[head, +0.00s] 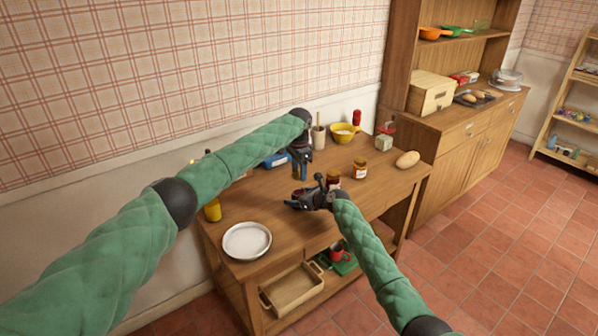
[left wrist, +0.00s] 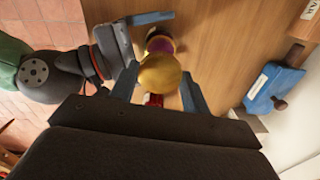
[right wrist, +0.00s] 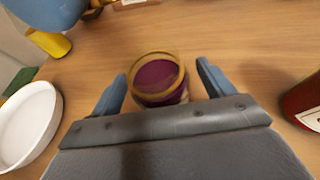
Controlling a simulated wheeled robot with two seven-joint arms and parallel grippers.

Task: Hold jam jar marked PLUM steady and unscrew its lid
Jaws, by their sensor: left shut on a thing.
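My left gripper (head: 299,176) is shut on a gold lid (left wrist: 160,73), held above the table. An open jar with dark purple contents (right wrist: 158,80) stands upright on the table, its top uncovered; the left wrist view shows it just past the lid (left wrist: 160,45). No label reading PLUM is legible. My right gripper (right wrist: 160,85) is open, with one finger on each side of the jar and gaps visible beside the glass. In the head view my right gripper (head: 308,198) sits low over the table and largely hides the jar.
A red jar (head: 333,180) stands close to the right gripper, with another jar (head: 360,170) farther right. A white plate (head: 247,240), yellow bottle (head: 212,211), blue object (head: 277,160), yellow bowl (head: 344,133) and potato-like item (head: 407,159) are also on the table. The front right tabletop is clear.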

